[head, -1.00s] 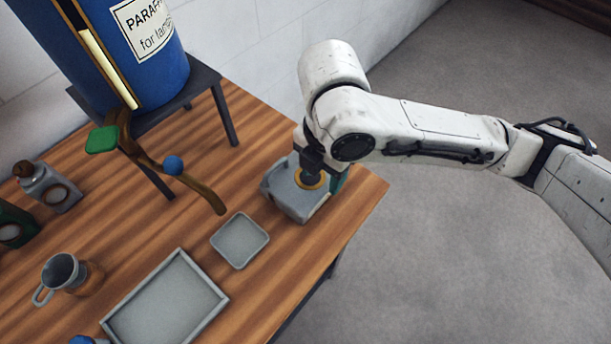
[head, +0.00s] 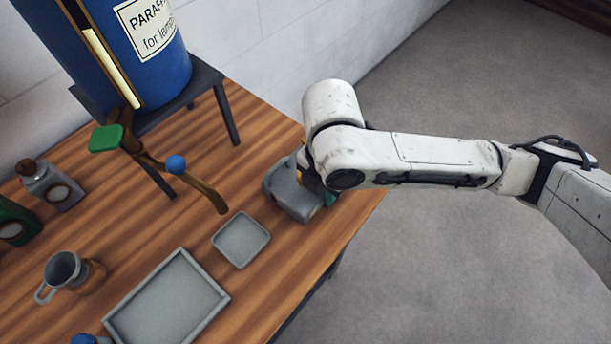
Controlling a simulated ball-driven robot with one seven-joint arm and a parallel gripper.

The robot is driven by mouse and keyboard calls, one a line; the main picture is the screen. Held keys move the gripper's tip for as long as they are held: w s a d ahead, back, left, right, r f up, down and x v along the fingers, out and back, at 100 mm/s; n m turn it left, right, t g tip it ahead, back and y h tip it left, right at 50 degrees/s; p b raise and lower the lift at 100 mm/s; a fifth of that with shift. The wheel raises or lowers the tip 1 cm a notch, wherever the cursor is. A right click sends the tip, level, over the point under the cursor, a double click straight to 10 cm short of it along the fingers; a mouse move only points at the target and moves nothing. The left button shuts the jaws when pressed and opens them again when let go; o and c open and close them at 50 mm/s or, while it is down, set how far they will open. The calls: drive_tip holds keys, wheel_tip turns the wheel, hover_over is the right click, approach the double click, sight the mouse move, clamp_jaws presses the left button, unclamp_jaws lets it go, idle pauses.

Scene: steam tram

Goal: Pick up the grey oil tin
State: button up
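A grey tin with a brown stopper and a round pale label (head: 62,194) stands upright at the left of the wooden table; it looks like the grey oil tin. My arm reaches in from the right, and its end is over the table's right part, far from this tin. The fingers of my gripper are hidden behind my own arm, beside or above a grey box-like thing (head: 291,196) with teal at its edges. I cannot tell whether they touch it.
A dark green tin (head: 18,222) stands left of the grey one. A mug (head: 62,270), a shallow grey tray (head: 165,305) and a small square dish (head: 241,240) lie nearer. A blue paraffin drum (head: 145,70) with a tap sits on a dark stand (head: 228,115).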

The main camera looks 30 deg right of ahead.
clamp_jaws()
drive_tip(key=shift+r, duration=0.2)
